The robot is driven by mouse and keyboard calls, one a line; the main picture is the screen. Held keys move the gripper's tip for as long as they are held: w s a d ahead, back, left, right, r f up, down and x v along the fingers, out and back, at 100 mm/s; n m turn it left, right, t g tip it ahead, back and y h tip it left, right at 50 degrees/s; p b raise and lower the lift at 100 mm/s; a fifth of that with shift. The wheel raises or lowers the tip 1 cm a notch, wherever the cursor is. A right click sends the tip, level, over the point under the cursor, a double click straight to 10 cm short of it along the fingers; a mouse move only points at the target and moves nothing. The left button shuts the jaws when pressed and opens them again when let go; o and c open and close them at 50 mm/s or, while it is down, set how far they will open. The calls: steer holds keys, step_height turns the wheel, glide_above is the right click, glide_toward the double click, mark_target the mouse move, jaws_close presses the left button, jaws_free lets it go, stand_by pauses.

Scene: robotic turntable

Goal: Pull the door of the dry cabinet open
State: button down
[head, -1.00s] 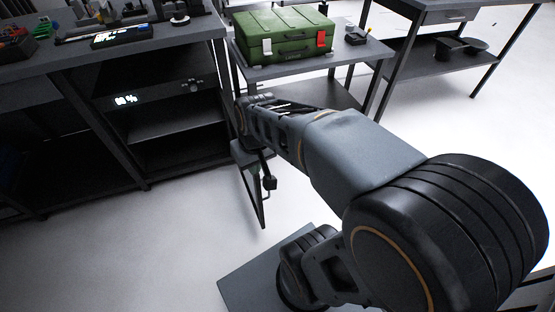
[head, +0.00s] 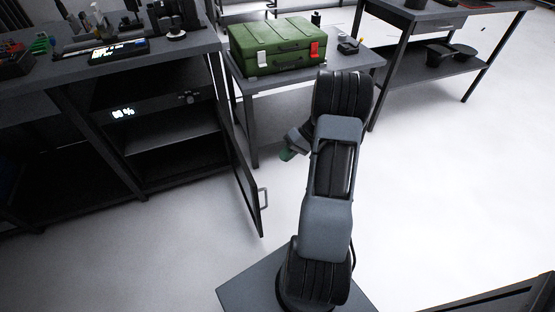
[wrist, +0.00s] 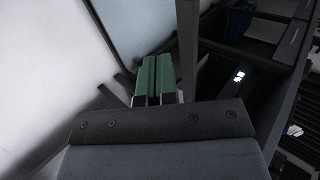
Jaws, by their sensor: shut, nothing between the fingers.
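The dry cabinet (head: 150,103) sits under the bench at the left, with a lit display on its upper panel. Its door (head: 241,172) stands swung well out from the front, so the dark shelves inside show. The door's handle (head: 264,198) is on the outer face near the free edge, with nothing on it. My gripper (head: 286,155) has green fingertips and is to the right of the door and above the handle, apart from it in the picture. In the wrist view the green fingers (wrist: 155,75) lie close together and hold nothing. The cabinet display (wrist: 239,76) shows at the right there.
A green case (head: 278,45) lies on a low side table (head: 350,62) behind my arm. Another table (head: 430,18) with a lower shelf stands at the back right. Tools crowd the bench top (head: 60,62). The floor (head: 440,200) to the right is clear.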

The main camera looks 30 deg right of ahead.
steer(key=w+a+f+b, duration=0.1)
steer(key=a+f, duration=0.4)
steer(key=a, duration=0.5)
steer(key=shift+w+f+b, duration=0.3)
steer(key=shift+b, duration=0.5)
